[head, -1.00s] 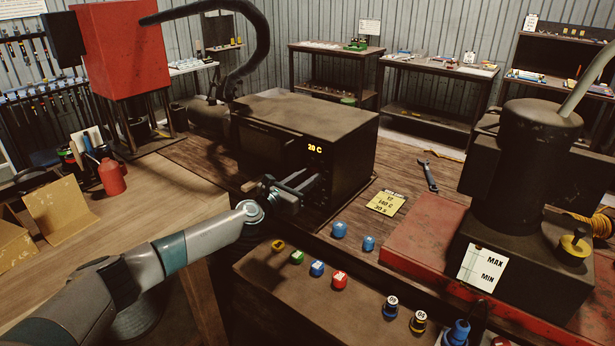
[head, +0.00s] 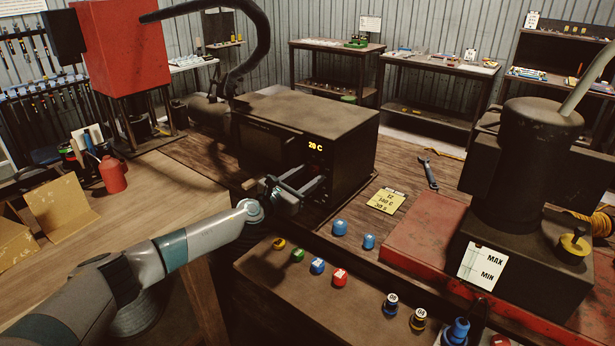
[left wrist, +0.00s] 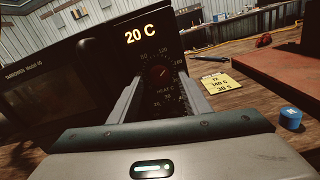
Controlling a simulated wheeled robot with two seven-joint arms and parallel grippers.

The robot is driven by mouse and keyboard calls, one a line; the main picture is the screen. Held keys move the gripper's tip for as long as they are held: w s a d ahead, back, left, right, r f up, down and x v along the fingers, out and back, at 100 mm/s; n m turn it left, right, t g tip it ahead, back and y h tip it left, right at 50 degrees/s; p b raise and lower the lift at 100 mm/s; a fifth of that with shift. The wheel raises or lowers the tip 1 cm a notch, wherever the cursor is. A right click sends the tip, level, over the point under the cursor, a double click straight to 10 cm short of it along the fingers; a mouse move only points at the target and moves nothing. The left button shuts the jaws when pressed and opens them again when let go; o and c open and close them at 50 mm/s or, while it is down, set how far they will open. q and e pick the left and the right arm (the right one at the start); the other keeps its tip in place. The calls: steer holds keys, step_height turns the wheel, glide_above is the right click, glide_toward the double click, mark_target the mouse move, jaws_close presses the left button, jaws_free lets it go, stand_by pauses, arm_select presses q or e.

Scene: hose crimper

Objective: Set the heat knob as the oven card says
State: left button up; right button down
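The dark oven (head: 300,125) stands on the bench, and its display (head: 315,146) reads 20 C. In the left wrist view the round heat knob (left wrist: 160,72) with a reddish pointer sits below the display (left wrist: 141,33), ringed by a number scale marked HEAT C. My left gripper (head: 313,174) is at the oven's front; its two fingers (left wrist: 160,77) are apart, one on each side of the knob. I cannot tell whether they touch it. The yellow oven card (head: 386,200) lies right of the oven; in the left wrist view it (left wrist: 222,83) seems to read 12, 140 C, 30 S. My right gripper is not in view.
A wrench (head: 428,174) lies behind the card. A red-based machine (head: 520,170) stands at the right. The wooden bench at left (head: 150,205) has free room.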

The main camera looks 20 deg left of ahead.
arm_select(q)
steer(key=shift+s+r, duration=0.1)
steer(key=shift+s+a, duration=0.25)
steer(key=shift+s, duration=0.15)
steer(key=b+v, duration=0.2)
steer(key=v, duration=1.4)
steer(key=shift+s+b, duration=0.2)
steer(key=shift+b, duration=0.15)
